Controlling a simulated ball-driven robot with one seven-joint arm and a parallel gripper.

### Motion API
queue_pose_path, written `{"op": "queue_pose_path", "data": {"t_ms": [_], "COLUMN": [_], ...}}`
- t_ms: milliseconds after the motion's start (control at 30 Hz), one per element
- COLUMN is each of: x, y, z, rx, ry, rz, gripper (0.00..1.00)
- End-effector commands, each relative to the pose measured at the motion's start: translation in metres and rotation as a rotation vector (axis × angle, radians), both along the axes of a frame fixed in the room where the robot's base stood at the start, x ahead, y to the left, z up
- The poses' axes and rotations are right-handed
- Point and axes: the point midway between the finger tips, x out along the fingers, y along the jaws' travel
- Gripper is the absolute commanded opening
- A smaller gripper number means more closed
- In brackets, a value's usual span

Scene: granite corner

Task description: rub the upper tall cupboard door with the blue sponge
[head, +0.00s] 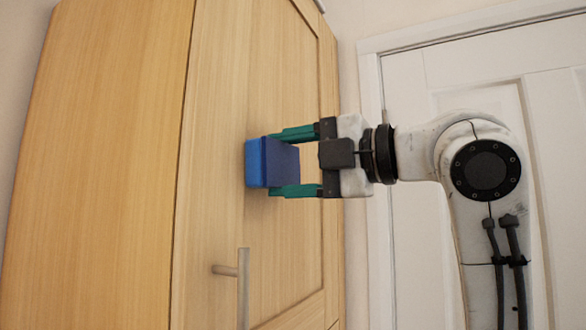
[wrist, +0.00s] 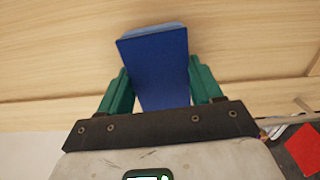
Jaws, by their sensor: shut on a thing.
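The blue sponge (head: 268,163) is a block held between the two green fingers of my gripper (head: 293,162), which is shut on it. In the head view the sponge's far side is at or very close to the wooden face of the upper tall cupboard door (head: 285,70); I cannot tell for sure whether it touches. In the wrist view the sponge (wrist: 158,65) stands out from between the fingers of my gripper (wrist: 163,90), with the door's wood (wrist: 60,50) behind it. A lighter blue strip shows at the sponge's far edge.
A metal bar handle (head: 243,290) sticks out from the door below the sponge. The cupboard's plain side panel (head: 120,130) is at left. A white panelled door (head: 440,75) stands behind my arm. A red object (wrist: 305,148) shows at the wrist view's lower right.

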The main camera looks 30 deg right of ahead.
Motion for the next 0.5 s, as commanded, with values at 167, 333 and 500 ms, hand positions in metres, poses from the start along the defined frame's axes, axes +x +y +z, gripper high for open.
{"op": "queue_pose_path", "data": {"t_ms": [167, 333, 500], "x": [0.0, -0.008, -0.02], "y": [-0.001, -0.008, -0.017], "z": [0.0, 0.0, 0.0], "rx": [0.001, 0.002, 0.002], "ry": [-0.001, -0.003, -0.001], "rz": [-0.001, -0.004, -0.004], "gripper": [0.36, 0.36, 0.36]}}
